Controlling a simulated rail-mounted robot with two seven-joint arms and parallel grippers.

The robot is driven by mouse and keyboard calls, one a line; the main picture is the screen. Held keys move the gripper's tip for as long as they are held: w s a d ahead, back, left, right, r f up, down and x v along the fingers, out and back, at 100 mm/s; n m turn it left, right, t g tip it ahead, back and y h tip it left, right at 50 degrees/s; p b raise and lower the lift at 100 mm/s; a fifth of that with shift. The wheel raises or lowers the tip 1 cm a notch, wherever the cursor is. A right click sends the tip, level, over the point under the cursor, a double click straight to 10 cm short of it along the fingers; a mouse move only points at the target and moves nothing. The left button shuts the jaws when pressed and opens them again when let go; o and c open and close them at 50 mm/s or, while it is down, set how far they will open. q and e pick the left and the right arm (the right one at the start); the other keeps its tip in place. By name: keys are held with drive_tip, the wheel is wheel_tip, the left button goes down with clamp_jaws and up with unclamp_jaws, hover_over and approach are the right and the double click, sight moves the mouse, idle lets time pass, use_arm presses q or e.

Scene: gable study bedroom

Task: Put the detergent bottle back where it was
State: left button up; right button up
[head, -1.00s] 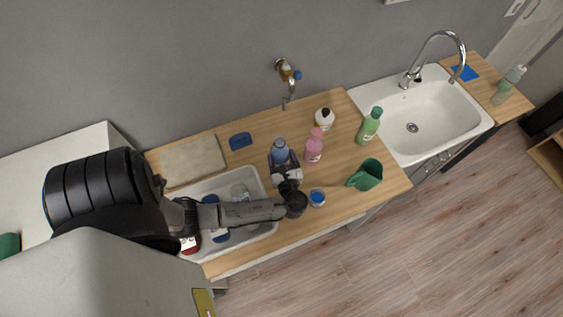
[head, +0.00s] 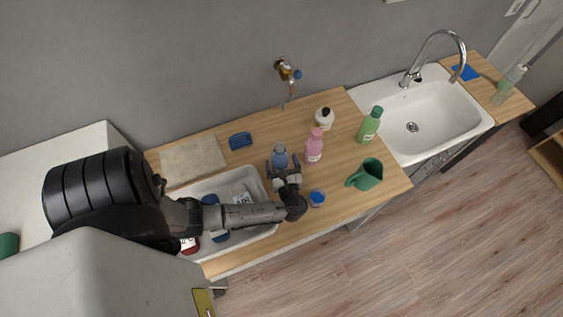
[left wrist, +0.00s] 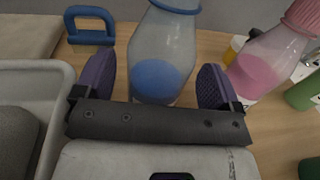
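A clear bottle with blue liquid and a blue collar (head: 280,157) stands upright on the wooden counter, right of the white basin. In the left wrist view the same bottle (left wrist: 163,60) is between my left gripper's purple fingers, with a visible gap on each side. My left gripper (head: 282,168) is open around its lower part. A pink bottle (head: 314,147), a green bottle (head: 369,126) and a white bottle with a dark cap (head: 324,119) stand to the right. No readable label shows which is the detergent bottle. My right gripper is not in view.
The basin (head: 257,181) holds several items. A blue-lidded jar (head: 317,198) is near the front edge, close to my left wrist. A sink (head: 440,118) is at right.

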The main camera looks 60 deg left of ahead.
use_arm(q)
drive_tip(key=shift+d+r, duration=0.1)
drive_tip(key=shift+r, duration=0.1)
drive_tip(key=shift+s+d+p, duration=0.1)
drive_tip(key=shift+d+p, duration=0.2)
drive_tip(key=shift+d, duration=0.05)
drive_tip(key=p+v, duration=0.2)
drive_tip(key=v, duration=0.9)
drive_tip(key=shift+p, duration=0.35)
drive_tip(key=shift+f, duration=0.1)
